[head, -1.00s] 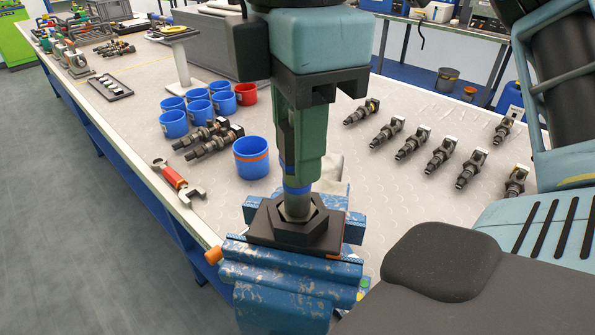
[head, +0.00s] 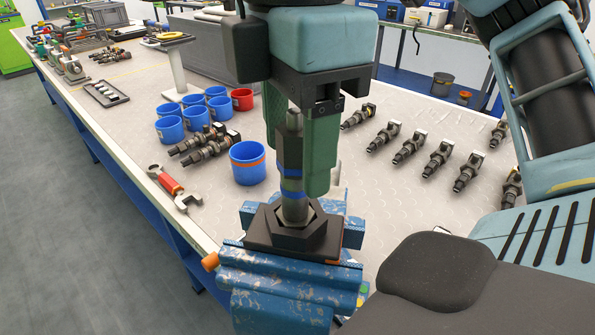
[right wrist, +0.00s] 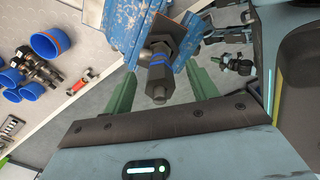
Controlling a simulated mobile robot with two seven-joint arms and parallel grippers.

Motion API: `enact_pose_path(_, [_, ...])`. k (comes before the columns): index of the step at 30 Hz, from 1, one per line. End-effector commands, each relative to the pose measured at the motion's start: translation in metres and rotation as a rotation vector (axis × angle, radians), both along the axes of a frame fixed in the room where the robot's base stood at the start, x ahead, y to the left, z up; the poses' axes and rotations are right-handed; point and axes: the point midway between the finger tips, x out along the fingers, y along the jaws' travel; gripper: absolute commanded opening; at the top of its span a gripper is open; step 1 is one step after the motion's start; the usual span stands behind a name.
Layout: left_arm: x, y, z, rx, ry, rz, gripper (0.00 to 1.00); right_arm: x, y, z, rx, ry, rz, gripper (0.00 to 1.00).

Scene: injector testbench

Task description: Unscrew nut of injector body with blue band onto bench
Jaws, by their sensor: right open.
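The injector body with a blue band (head: 291,160) stands upright in a black hexagonal holder (head: 270,240) on the blue vise (head: 275,285). It has a dark upper body, blue bands and a grey lower section; I cannot tell which part is the nut. My right gripper (head: 300,150) is open around the upper injector, pointing down. In the right wrist view the injector (right wrist: 158,75) shows between the two green fingers, with a gap on each side. The far finger is partly hidden behind the injector in the head view. My left gripper is out of view.
A blue cup with an orange band (head: 248,163), several blue cups, a red cup (head: 242,99) and a red-handled wrench (head: 172,184) are left of the vise. Several injectors (head: 437,158) lie in a row at right. A grey bin (head: 205,50) stands behind.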

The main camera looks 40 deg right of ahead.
Motion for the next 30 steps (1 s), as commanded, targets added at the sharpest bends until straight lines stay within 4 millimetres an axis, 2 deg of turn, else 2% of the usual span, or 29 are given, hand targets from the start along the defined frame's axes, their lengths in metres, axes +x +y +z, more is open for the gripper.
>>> enact_pose_path(3, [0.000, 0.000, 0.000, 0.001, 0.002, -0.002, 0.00, 0.000, 0.000, 0.000, 0.000, 0.000, 0.000, 0.58])
enact_pose_path(12, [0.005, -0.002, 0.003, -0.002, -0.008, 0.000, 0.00, 0.000, 0.001, 0.051, 0.003, -0.002, 0.000, 0.58])
enact_pose_path(18, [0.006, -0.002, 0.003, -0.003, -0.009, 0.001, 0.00, 0.000, 0.001, 0.073, 0.002, -0.002, 0.000, 0.58])
enact_pose_path(30, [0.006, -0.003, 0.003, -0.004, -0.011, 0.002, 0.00, 0.000, 0.000, 0.078, 0.002, -0.001, 0.000, 0.58])
